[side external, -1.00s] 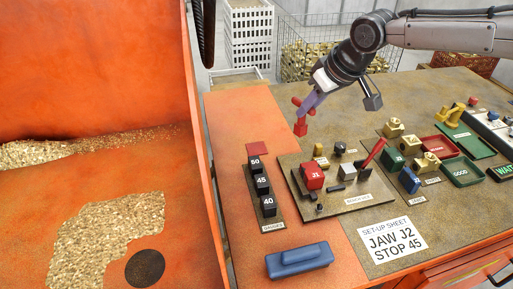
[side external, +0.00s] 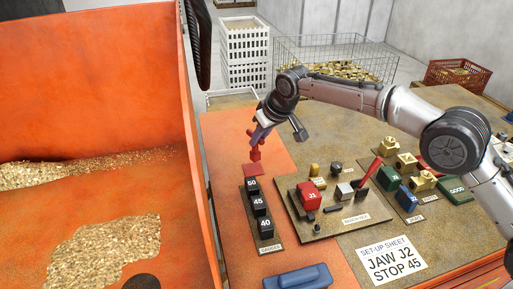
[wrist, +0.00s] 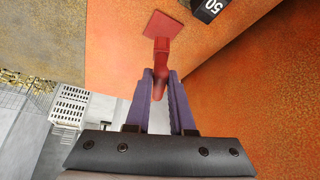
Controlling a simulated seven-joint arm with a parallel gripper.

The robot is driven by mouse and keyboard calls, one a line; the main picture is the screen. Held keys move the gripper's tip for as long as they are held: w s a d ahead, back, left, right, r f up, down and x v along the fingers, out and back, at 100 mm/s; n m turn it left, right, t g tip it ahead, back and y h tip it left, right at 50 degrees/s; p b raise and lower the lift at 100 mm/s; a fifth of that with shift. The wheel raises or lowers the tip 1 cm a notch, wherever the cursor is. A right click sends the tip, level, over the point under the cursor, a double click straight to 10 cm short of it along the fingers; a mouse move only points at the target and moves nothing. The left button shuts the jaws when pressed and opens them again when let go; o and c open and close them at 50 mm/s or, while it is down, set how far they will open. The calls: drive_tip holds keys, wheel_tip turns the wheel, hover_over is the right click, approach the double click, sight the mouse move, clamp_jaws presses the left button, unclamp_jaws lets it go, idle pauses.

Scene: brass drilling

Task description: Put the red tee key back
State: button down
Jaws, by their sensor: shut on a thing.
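The red tee key (side external: 255,154) hangs from my gripper (side external: 260,138) in the side view, its lower end pointing down. In the wrist view my gripper (wrist: 160,76) has its two purple fingers shut on the red key (wrist: 161,48). A flat red square (side external: 250,170) lies on the orange bench top just below the key. It also shows in the wrist view (wrist: 160,25), where the key's far end overlaps its lower edge. I cannot tell whether the key touches the square. The fingers hide part of the key.
A stop rack (side external: 270,247) with black blocks 50, 45 and 40 stands just in front of the square. A bench plate (side external: 345,228) with a red J1 block (side external: 308,197) lies to the right. The orange bin wall (side external: 100,80) rises at left. A blue block (side external: 298,280) lies in front.

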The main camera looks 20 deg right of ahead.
sight(257, 148)
drive_tip(key=shift+w+a+f, duration=0.25)
drive_tip(key=shift+w+f, duration=0.15)
drive_tip(key=shift+w, duration=0.05)
drive_tip(key=shift+f, duration=1.6)
drive_tip(key=c, duration=0.8)
unclamp_jaws()
drive_tip(key=shift+f, duration=0.25)
drive_tip(key=v, duration=1.2)
drive_tip(key=shift+r, duration=0.15)
